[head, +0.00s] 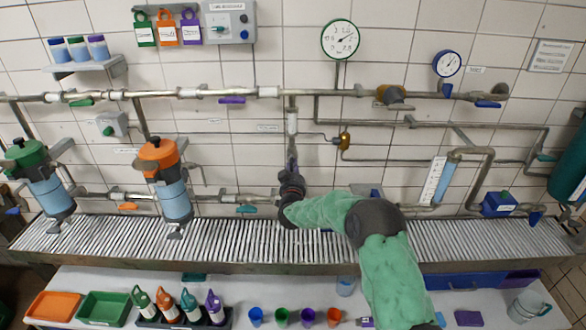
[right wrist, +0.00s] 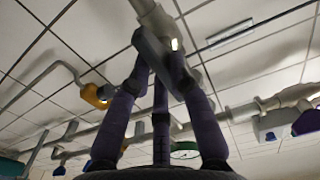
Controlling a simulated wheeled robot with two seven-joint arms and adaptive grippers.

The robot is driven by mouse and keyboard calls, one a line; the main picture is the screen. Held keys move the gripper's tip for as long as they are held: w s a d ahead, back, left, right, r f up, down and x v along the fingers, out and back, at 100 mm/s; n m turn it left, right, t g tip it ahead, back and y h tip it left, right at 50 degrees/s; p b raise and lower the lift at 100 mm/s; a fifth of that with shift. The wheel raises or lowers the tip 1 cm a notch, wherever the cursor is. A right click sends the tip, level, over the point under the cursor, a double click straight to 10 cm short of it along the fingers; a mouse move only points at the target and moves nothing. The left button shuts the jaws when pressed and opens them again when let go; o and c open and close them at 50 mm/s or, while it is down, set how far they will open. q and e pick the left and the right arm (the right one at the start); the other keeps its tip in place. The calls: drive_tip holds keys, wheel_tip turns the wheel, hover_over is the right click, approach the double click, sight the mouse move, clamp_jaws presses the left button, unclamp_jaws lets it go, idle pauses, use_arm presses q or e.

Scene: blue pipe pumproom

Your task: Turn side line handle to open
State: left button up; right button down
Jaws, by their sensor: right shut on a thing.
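My right gripper (head: 291,168) reaches up to the vertical branch pipe (head: 292,122) below the main pipe, near the middle of the wall. In the right wrist view its dark fingers (right wrist: 160,75) are closed around a grey lever-like handle (right wrist: 150,45), which sits against a pale pipe fitting (right wrist: 152,18). I take this to be the side line handle. In the head view the gripper hides the handle, so its angle to the pipe cannot be told there. My left gripper is not in view.
A brass fitting (head: 344,141) on a thin line is close to the right of the gripper. A slatted metal shelf (head: 110,236) runs below. An orange-topped canister (head: 172,185) stands to the left. Bottles and cups are on the lower table (head: 75,285).

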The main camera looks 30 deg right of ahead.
drive_tip(key=shift+f, duration=0.1)
drive_tip(key=c, duration=1.1)
unclamp_jaws()
drive_tip(key=shift+c, duration=0.2)
drive_tip(key=shift+s, duration=0.1)
drive_tip(key=v, duration=1.2)
drive_tip(key=s+a+f+n+g+y, duration=0.1)
drive_tip(key=s+a+f+g+y, duration=0.15)
drive_tip(key=a+f, duration=0.45)
drive_tip(key=s+a+f+n+g+y, duration=0.1)
drive_tip(key=s+a+f+g+y, duration=0.2)
drive_tip(key=f, duration=0.9)
drive_tip(key=s+a+f+n+g+y, duration=0.1)
drive_tip(key=s+a+f+y, duration=0.25)
drive_tip(key=a+f, duration=0.4)
drive_tip(key=s+a+f+g+y, duration=0.1)
drive_tip(key=s+a+f+g, duration=0.1)
drive_tip(key=s, duration=0.5)
drive_tip(key=s+a+f+g+y, duration=0.2)
drive_tip(key=s+a+f, duration=0.3)
drive_tip(key=s, duration=0.3)
drive_tip(key=s+a+f+g+y, duration=0.1)
drive_tip(key=s+a+f+g, duration=0.2)
drive_tip(key=s, duration=0.5)
wheel_tip(320, 180, down, 3)
drive_tip(key=shift+s+a+r+n+g+y, duration=0.2)
drive_tip(key=shift+a+r+n+g+y, duration=0.1)
drive_tip(key=shift+g, duration=0.35)
